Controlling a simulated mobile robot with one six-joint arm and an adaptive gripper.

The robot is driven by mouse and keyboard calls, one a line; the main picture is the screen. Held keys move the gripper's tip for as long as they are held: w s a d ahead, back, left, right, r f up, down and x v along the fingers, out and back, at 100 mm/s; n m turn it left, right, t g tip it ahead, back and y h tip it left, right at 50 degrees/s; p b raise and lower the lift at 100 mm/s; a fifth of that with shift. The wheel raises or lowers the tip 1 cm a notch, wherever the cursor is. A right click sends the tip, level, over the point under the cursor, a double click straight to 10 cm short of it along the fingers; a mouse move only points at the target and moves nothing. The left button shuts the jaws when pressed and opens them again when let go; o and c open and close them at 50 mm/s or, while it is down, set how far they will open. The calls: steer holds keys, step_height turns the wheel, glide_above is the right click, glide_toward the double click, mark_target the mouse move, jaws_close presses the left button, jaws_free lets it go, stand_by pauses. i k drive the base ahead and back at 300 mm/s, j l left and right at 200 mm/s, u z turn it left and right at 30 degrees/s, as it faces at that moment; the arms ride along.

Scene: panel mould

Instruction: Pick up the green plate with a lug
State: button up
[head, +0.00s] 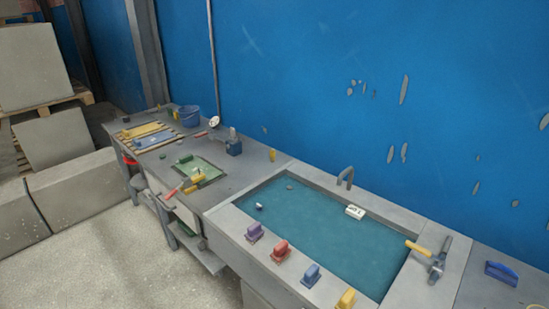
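A flat green plate (205,170) lies on the grey workbench, left of the sink-like basin, in the head view. A small darker green raised piece (186,158) shows at its far left edge; it may be the lug, but it is too small to tell whether it is part of the plate. Yellow pieces lie at the plate's near edge. Another green thing (184,229) shows partly on the shelf under the bench. My gripper is not in view.
The basin (237,221) holds teal water or a teal surface, with a white block (355,211) on its far side. Purple, red, blue and yellow handled blocks line its front rim. A blue bucket (190,116) stands at the back left. The blue wall closes off the back.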

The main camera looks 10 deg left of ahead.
mark_target(188, 164)
steer(key=i+j+z, duration=0.15)
steer(key=j+z, duration=0.35)
steer(key=i+j+z, duration=0.1)
steer(key=j+z, duration=0.7)
steer(key=z, duration=0.15)
steer(key=k+j, duration=0.1)
steer(key=j, duration=1.75)
steer(key=k+j, duration=0.15)
steer(key=j, duration=0.8)
steer(key=k+j, duration=0.1)
steer(key=j, duration=0.8)
steer(key=k+j, duration=0.1)
steer(key=j, duration=0.85)
